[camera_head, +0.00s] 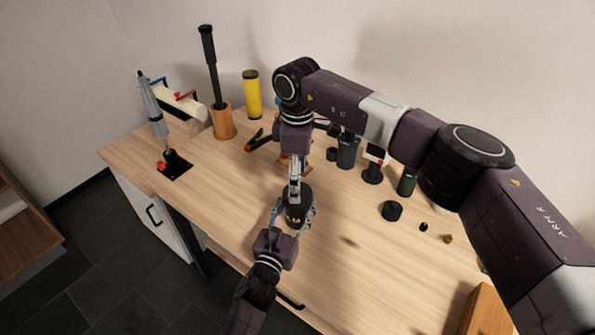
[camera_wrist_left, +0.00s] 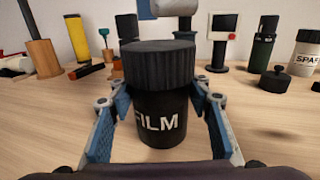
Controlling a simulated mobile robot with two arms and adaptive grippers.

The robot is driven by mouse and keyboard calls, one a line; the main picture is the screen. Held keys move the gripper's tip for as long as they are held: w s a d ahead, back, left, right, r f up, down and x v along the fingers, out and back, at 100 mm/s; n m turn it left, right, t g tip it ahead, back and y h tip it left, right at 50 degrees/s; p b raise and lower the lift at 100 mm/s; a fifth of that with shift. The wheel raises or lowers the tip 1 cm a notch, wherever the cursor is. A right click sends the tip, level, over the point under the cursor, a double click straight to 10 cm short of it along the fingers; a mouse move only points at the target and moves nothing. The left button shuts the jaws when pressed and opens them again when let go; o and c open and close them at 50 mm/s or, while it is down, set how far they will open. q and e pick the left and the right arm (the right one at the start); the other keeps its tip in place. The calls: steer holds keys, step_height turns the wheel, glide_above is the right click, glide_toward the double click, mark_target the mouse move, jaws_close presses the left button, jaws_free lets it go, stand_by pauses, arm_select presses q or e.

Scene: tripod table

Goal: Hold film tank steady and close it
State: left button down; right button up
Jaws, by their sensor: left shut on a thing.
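The film tank (camera_head: 298,216) is a black cylinder standing upright on the table, with "FILM" lettering on its body (camera_wrist_left: 158,128) in the left wrist view. A wide ribbed black lid (camera_wrist_left: 157,66) sits on top of it; I cannot tell whether it is tightened. My left gripper (camera_head: 295,212) is shut on the tank body, one finger on each side, as the left wrist view (camera_wrist_left: 160,100) also shows. My right gripper (camera_head: 295,190) comes from above and points down at the lid. Its fingers are narrow and partly hidden, so their opening is unclear.
A black knobbed cap (camera_head: 391,210) and two small knobs lie to the right. Behind stand a dark cup (camera_head: 347,153), a screened device (camera_head: 372,173) and a green canister (camera_head: 407,182). A yellow cylinder (camera_head: 252,95) and wooden holder (camera_head: 223,122) stand back left. The left front is clear.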

steer(key=n, duration=0.4)
steer(key=shift+r, duration=0.15)
steer(key=n, duration=0.3)
steer(key=shift+r+n, duration=0.1)
steer(key=shift+n, duration=0.2)
steer(key=n, duration=0.3)
steer(key=shift+r+n, duration=0.15)
steer(key=shift+n, duration=0.25)
steer(key=n, duration=0.3)
steer(key=shift+r+n, duration=0.1)
steer(key=shift+n, duration=0.2)
steer(key=n, duration=0.5)
steer(key=shift+r, duration=0.15)
steer(key=n, duration=0.4)
steer(key=shift+r, duration=0.1)
steer(key=n, duration=0.4)
steer(key=shift+r, duration=0.15)
steer(key=n, duration=0.5)
steer(key=shift+r, duration=0.15)
steer(key=n, duration=0.6)
steer(key=shift+r, duration=0.15)
steer(key=n, duration=0.5)
steer(key=shift+r, duration=0.2)
steer(key=n, duration=0.4)
steer(key=shift+r, duration=0.1)
